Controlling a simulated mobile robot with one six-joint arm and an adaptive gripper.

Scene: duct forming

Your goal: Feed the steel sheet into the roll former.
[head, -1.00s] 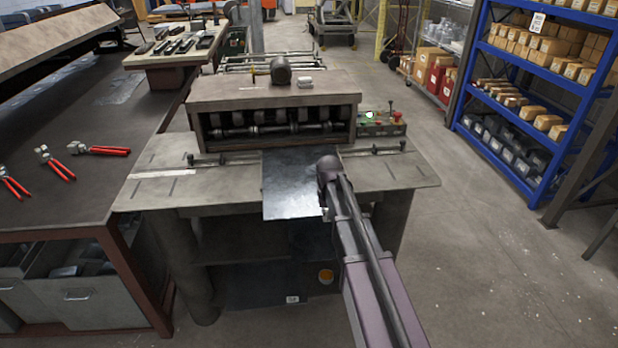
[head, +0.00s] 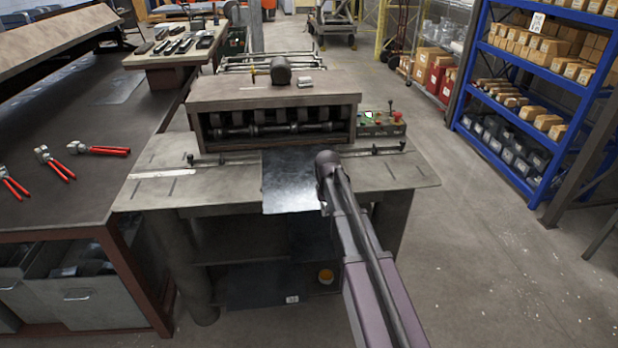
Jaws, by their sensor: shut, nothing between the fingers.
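The steel sheet (head: 288,182) is a shiny dark grey plate lying flat on the infeed table of the roll former (head: 270,92). Its far end is at the opening below the rolls, and I cannot tell how far it reaches inside. Its near edge lies around the front edge of the table. My gripper (head: 325,207) is shut and empty at the right side of the sheet's near edge. My own wrist and arm hide most of it, so whether it touches the sheet is unclear.
A control box (head: 380,122) with buttons and a small lever sits right of the rolls. A workbench (head: 60,205) with red-handled pliers (head: 103,150) stands at the left. A blue shelf rack (head: 535,90) with boxes stands at the right. The floor between is clear.

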